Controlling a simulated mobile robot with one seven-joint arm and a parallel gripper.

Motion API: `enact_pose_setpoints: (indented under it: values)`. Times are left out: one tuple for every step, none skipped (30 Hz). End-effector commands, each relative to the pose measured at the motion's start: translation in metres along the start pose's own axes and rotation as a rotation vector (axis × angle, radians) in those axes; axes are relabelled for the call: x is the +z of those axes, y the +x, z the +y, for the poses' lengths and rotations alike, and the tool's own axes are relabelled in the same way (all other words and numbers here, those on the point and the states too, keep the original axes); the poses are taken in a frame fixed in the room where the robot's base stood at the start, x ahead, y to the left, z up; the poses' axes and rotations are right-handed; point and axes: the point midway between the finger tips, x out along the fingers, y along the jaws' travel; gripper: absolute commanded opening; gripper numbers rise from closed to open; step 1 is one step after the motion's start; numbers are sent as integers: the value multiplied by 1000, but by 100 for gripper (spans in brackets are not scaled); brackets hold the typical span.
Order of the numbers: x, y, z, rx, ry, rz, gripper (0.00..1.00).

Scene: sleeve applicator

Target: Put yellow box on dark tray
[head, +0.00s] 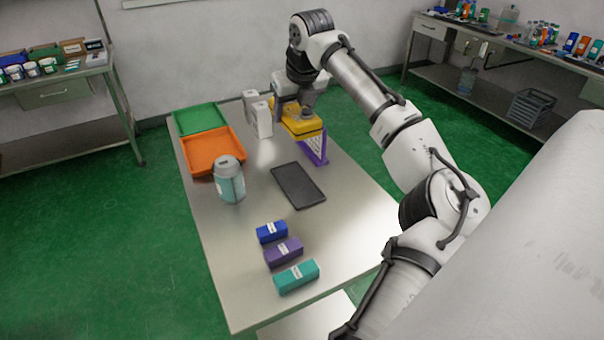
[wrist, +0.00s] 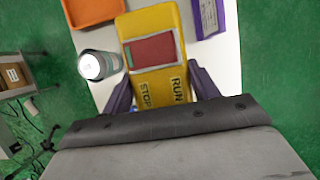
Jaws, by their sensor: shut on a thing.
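The yellow box (head: 303,127) hangs in my gripper (head: 298,111) above the far part of the metal table, in the head view. In the wrist view the yellow box (wrist: 150,22) lies between the two purple fingers of my gripper (wrist: 162,90), which is shut on it. A red panel and the words RUN and STOP show on its face. The dark tray (head: 298,185) lies flat and empty near the middle of the table, nearer the head camera than the box. I cannot make out the tray in the wrist view.
Blue (head: 271,232), purple (head: 284,251) and teal (head: 296,276) boxes lie in front.

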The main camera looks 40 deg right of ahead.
Motion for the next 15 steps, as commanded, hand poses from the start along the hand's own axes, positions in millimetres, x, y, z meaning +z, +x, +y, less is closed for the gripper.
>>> enact_pose_setpoints:
  values:
    - [1,-1,0,0,-1,-2,22]
    - [1,-1,0,0,-1,-2,22]
    - [1,-1,0,0,-1,-2,22]
    - [0,-1,0,0,-1,-2,22]
    - [0,0,0,0,-1,-2,22]
    - [-1,3,0,1,-1,-2,22]
    - [-2,6,1,1,-1,-2,22]
    - [-4,11,1,2,-1,-2,22]
    - [-7,18,1,3,-1,-2,22]
    - [-9,24,1,4,-1,-2,22]
    - [-12,30,1,4,-1,-1,22]
    - [-16,39,1,5,0,-1,22]
    - [-17,42,1,7,-1,-1,22]
    - [-20,49,1,8,0,-1,22]
    - [-24,58,1,7,1,-1,22]
